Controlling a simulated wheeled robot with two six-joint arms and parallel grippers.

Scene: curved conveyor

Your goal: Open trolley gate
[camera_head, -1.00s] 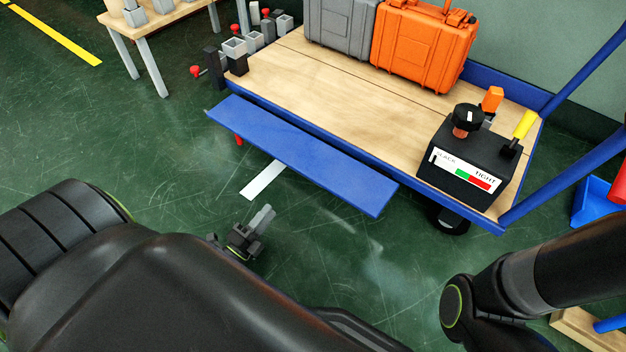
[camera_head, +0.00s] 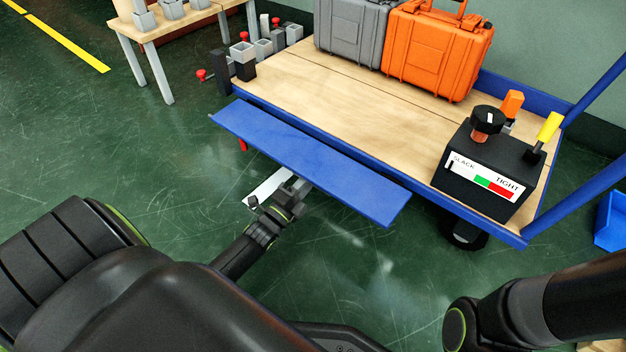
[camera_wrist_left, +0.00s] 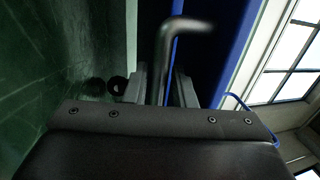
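The trolley's gate (camera_head: 310,165) is a long blue panel along the near side of the trolley, standing out from the wooden deck (camera_head: 340,95). My left gripper (camera_head: 290,192) is low in front of it, just below its near edge. In the left wrist view, a dark bent bar (camera_wrist_left: 165,60) runs between the two grey fingers of my left gripper (camera_wrist_left: 162,88). The fingers look apart, with a gap beside the bar; contact cannot be told. The blue panel (camera_wrist_left: 210,45) is just right of the bar there. My right gripper is out of view; only its arm shows.
An orange case (camera_head: 437,50) and a grey case (camera_head: 352,32) stand at the deck's back. A black slack/tight box (camera_head: 487,170) sits at its right end. A wooden table (camera_head: 185,20) stands back left. Green floor (camera_head: 140,160) is open at left.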

